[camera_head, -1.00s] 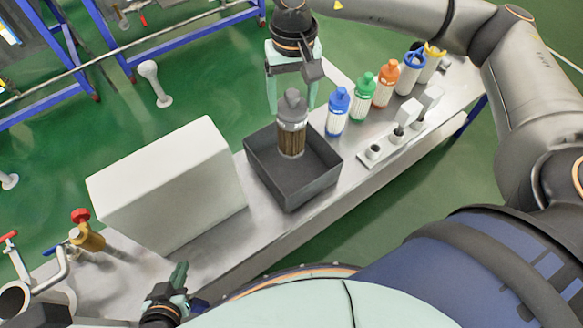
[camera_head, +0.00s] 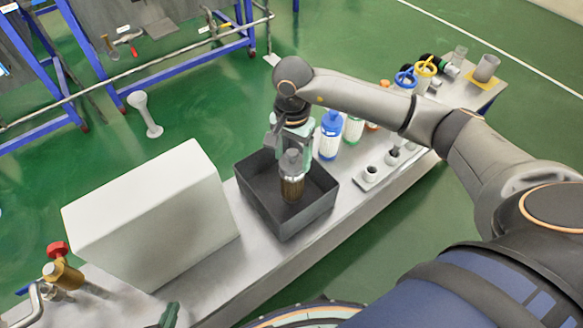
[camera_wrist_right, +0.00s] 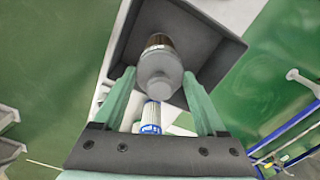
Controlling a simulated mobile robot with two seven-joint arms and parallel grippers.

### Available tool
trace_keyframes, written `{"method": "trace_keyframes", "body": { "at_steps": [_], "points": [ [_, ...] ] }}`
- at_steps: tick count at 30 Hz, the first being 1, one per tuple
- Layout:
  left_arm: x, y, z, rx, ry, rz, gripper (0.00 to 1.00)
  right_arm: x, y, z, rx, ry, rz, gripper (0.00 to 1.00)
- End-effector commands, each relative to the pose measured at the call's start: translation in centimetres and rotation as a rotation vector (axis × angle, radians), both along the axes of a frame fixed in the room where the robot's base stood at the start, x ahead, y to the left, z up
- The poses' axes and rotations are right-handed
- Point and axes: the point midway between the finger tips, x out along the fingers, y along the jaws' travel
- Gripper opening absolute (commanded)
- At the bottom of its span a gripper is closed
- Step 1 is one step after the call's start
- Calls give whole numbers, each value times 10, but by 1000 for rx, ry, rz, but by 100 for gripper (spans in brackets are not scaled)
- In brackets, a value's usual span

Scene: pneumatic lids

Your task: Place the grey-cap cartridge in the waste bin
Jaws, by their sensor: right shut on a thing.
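The grey-cap cartridge (camera_head: 291,188) has a grey cap and a brown body. It stands roughly upright within the outline of the waste bin (camera_head: 308,217), a dark open box on the bench. I cannot tell whether its base touches the bin floor. My right gripper (camera_head: 292,150) is shut on the cartridge from above. In the right wrist view the cartridge (camera_wrist_right: 158,70) sits between the two green fingers of the right gripper (camera_wrist_right: 160,86), with the bin wall (camera_wrist_right: 215,42) around it. My left gripper (camera_head: 170,316) shows only a green fingertip at the bottom edge; its jaws are cut off.
A large white block (camera_head: 150,215) stands left of the bin. A small socket rack (camera_head: 372,175) lies right of the bin. A brass valve (camera_head: 62,272) is at far left.

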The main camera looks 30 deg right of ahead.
Motion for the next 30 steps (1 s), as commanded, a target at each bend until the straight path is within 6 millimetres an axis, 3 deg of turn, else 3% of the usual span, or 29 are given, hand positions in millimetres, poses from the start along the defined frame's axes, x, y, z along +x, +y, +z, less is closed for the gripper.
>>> {"method": "trace_keyframes", "body": {
  "at_steps": [9,20,21,27,30],
  "points": [
    [0,0,-4,1,-1,0,0,0,1,-37,1,1,1,0],
    [-3,2,-9,2,6,2,0,0,0,-41,1,-2,2,0],
    [-3,2,-9,3,8,2,0,0,0,-41,1,-1,2,76],
    [-5,2,-9,4,10,4,0,0,0,-40,1,1,2,98],
    [-4,3,-9,4,9,4,0,0,0,-41,1,1,2,100]
  ]
}}
